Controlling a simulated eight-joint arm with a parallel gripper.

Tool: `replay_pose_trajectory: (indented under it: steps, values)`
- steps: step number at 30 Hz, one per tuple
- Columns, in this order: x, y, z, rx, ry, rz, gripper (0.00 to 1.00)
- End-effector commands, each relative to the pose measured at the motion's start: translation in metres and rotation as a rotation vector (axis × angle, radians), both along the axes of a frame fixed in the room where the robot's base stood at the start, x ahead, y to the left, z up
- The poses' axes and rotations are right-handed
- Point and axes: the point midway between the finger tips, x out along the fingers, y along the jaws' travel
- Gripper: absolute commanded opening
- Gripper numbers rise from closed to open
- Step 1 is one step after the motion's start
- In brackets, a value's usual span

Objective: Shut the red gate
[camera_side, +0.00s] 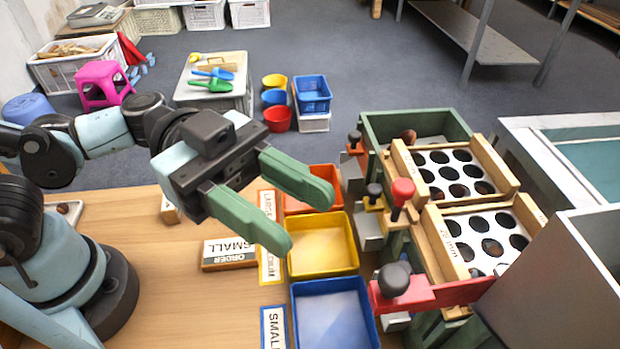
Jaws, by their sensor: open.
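The red gate appears as a red bar (450,292) at the front right of the sorting machine, with a round black knob (394,280) at its left end. The bar sticks out at the left, and its right end is hidden behind a grey panel. I cannot tell from this view how far it is open. My gripper (308,218) has two green fingers spread apart with nothing between them. It hangs above the orange and yellow bins, up and left of the black knob, and touches neither.
An orange bin (332,173), yellow bin (353,238) and blue bin (367,306) line the machine's left side. A red knob (403,190) stands upright near two perforated plates (468,157). An ORDER SMALL sign (230,253) lies on the wooden table (180,310), whose middle is mostly clear.

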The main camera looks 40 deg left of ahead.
Motion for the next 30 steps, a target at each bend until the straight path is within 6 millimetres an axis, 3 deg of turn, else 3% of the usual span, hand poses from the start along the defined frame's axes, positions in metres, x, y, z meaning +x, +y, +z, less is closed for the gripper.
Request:
replay_pose_trajectory:
  steps: [8,21,30]
  values:
    - [-0.001,-0.03,0.0,0.002,0.001,-0.006,0.45]
    - [-0.001,-0.098,-0.001,0.003,0.002,-0.002,0.45]
    - [0.0,-0.117,-0.001,0.004,0.002,0.001,0.45]
